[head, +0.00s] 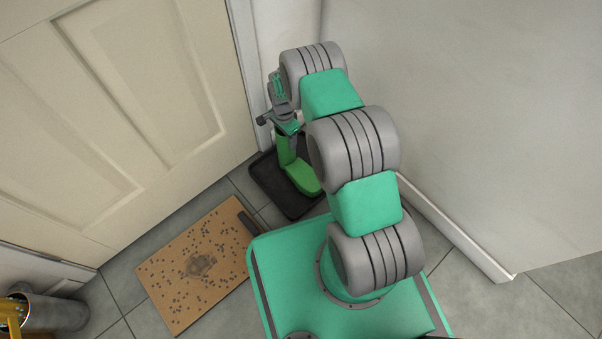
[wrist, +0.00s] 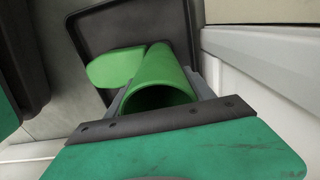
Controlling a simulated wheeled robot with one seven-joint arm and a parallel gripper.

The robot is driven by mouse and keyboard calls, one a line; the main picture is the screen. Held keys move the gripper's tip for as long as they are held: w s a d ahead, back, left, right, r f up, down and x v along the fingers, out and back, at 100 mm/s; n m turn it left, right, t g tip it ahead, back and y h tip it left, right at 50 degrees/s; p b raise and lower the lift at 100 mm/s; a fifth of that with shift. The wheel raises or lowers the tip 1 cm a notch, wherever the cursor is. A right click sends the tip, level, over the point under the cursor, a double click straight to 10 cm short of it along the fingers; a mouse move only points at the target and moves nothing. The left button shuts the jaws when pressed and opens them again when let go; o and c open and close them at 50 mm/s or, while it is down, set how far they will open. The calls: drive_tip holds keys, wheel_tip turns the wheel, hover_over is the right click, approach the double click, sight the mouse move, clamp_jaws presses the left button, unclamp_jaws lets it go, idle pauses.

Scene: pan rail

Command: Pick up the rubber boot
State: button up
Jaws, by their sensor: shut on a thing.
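The green rubber boot (head: 302,173) stands upright over the black boot tray (head: 263,178) in the corner by the door. Its toe points toward the lower right in the head view. In the wrist view I look down into the boot's open top (wrist: 158,97), with its foot (wrist: 115,68) at the upper left and the tray (wrist: 97,28) beneath. My gripper (head: 284,128) is shut on the upper shaft of the boot, with grey fingers on both sides of it in the wrist view. I cannot tell whether the sole touches the tray.
A cream door (head: 125,105) is on the left and a white wall (head: 460,130) on the right, with a skirting board close to the tray. A speckled brown doormat (head: 190,270) lies on the grey tiles. A grey cylindrical container (head: 58,313) stands at the lower left.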

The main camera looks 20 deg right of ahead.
clamp_jaws()
idle(0.4)
